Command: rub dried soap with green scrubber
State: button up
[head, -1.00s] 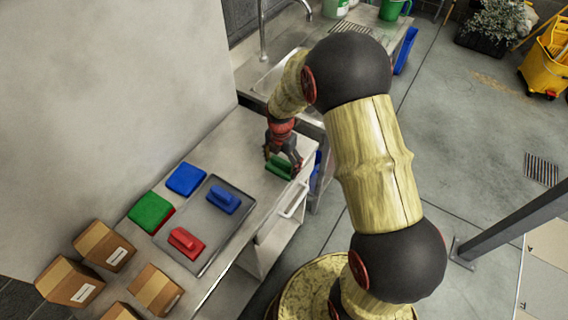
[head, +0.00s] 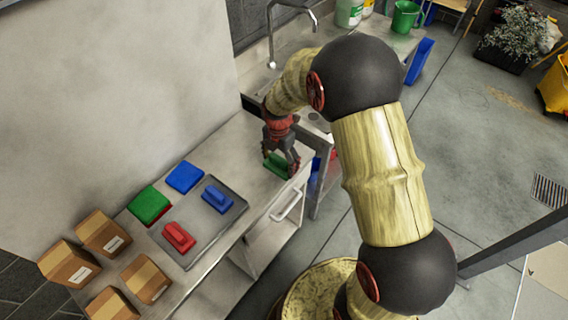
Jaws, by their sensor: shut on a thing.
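My gripper (head: 280,160) is shut on the green scrubber (head: 275,166) at the right end of the metal counter (head: 236,150). The scrubber is low, at or just above the counter top; I cannot tell whether it touches. The fingers hide part of it. I cannot make out any dried soap; the area under the scrubber and gripper is hidden.
A grey tray (head: 205,235) left of my gripper holds a red scrubber (head: 179,237) and a blue scrubber (head: 217,199). Green (head: 149,205) and blue (head: 184,177) pads lie behind it. Several cardboard boxes (head: 68,264) stand at left. A sink tap (head: 271,40) rises behind.

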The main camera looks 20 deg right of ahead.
jog(key=shift+r+p, duration=0.4)
jog(key=shift+r, duration=0.45)
